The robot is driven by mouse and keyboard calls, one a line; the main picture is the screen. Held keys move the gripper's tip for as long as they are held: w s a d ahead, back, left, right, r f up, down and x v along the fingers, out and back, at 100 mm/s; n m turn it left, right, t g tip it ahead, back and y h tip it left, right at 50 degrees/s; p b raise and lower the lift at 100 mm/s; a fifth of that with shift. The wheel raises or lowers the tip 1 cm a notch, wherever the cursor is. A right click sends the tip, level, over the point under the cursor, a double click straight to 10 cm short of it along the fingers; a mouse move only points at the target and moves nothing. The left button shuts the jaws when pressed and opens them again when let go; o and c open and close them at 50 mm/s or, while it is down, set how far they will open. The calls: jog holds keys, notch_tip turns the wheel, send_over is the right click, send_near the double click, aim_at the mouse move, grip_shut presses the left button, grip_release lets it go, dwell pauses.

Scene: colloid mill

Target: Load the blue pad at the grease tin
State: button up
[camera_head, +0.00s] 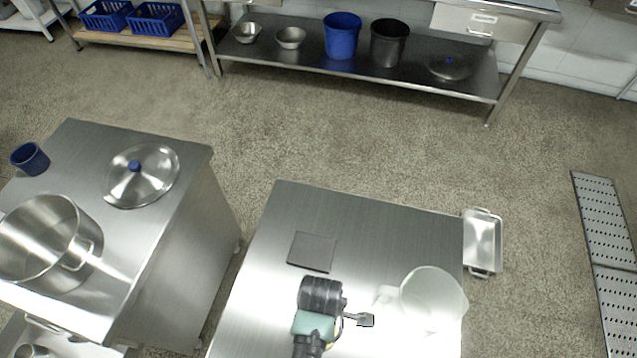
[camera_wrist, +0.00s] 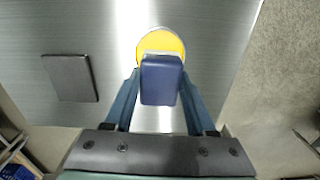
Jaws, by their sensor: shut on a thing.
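My gripper (camera_wrist: 160,88) is shut on the blue pad (camera_wrist: 160,70), a small rounded block held between its two fingers. The round grease tin (camera_wrist: 152,42), with yellow grease and a pale rim, shows just beyond the pad in the wrist view. The pad covers the tin's near part; I cannot tell whether it touches the grease. In the head view my gripper (camera_head: 364,319) is over the steel table, and the tin is mostly hidden by my arm.
A dark square plate (camera_head: 312,251) lies flat on the steel table (camera_head: 390,225). A translucent jug (camera_head: 437,300) stands right of my gripper. A steel tray (camera_head: 482,242) is at the table's right edge. Another table at left holds a pot (camera_head: 45,240) and a lid (camera_head: 150,185).

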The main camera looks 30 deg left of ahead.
jog(key=shift+a+f+n, duration=0.1)
jog(key=shift+f+n, duration=0.05)
jog(key=shift+n, duration=0.15)
notch_tip(320, 180, down, 6)
jog(key=b, duration=0.6)
jog(key=shift+f+b, duration=0.3)
jog(key=shift+b, duration=0.2)
dwell(0.8)
jog(key=shift+s+f, duration=0.1)
jog(key=shift+f, duration=0.05)
dwell(1.5)
jog(key=shift+p, duration=0.3)
notch_tip(320, 180, up, 7)
jog(key=p, duration=0.8)
dwell(0.6)
